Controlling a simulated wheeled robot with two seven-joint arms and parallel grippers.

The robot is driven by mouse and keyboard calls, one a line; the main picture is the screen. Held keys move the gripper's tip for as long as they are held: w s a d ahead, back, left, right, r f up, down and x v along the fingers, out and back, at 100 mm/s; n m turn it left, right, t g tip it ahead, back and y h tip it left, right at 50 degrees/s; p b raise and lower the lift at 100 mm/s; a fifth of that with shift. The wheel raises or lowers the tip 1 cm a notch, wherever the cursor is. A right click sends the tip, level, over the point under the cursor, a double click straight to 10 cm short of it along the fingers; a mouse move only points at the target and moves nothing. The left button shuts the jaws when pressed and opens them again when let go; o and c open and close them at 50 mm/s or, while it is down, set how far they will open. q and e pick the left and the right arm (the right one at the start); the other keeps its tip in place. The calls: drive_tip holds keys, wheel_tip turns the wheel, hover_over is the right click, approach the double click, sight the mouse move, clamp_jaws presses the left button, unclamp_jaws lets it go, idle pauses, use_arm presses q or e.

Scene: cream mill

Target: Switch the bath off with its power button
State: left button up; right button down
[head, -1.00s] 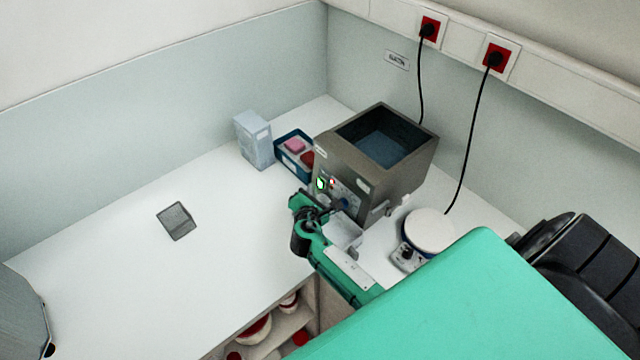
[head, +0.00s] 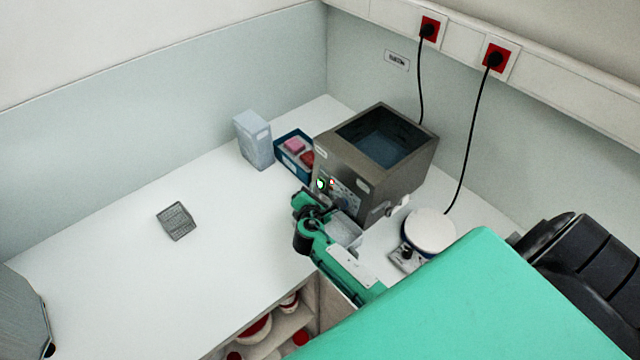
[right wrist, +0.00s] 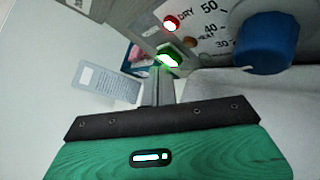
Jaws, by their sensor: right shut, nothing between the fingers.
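The bath (head: 400,165) is a grey metal box with an open top, standing at the back of the bench. Its front panel shows in the right wrist view with a green-lit power button (right wrist: 170,57), a red DRY light (right wrist: 170,22), a HEAT light and a blue knob (right wrist: 265,45). The button shows in the head view as a green glow (head: 320,184). My right gripper (right wrist: 163,74) is shut and empty, its fingertips just below the green button. I cannot tell whether they touch it. My left gripper is not in view.
A white-topped stirrer or hotplate (head: 430,232) stands right of the bath, close to my right arm. A blue tray (head: 281,150) and a pale blue box (head: 254,140) stand left of the bath. A grey rack (head: 177,222) lies on the otherwise clear left bench.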

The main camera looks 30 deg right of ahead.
drive_tip(key=shift+w+d+f, duration=0.1)
drive_tip(key=shift+d, duration=0.4)
idle(0.7)
drive_tip(key=shift+a, duration=0.95)
drive_tip(key=shift+s+a+r, duration=0.15)
drive_tip(key=shift+a, duration=0.65)
drive_tip(key=shift+s+a+r, duration=0.2)
drive_tip(key=shift+a, duration=0.65)
drive_tip(key=shift+s+a+r, duration=0.15)
drive_tip(key=shift+a, duration=0.65)
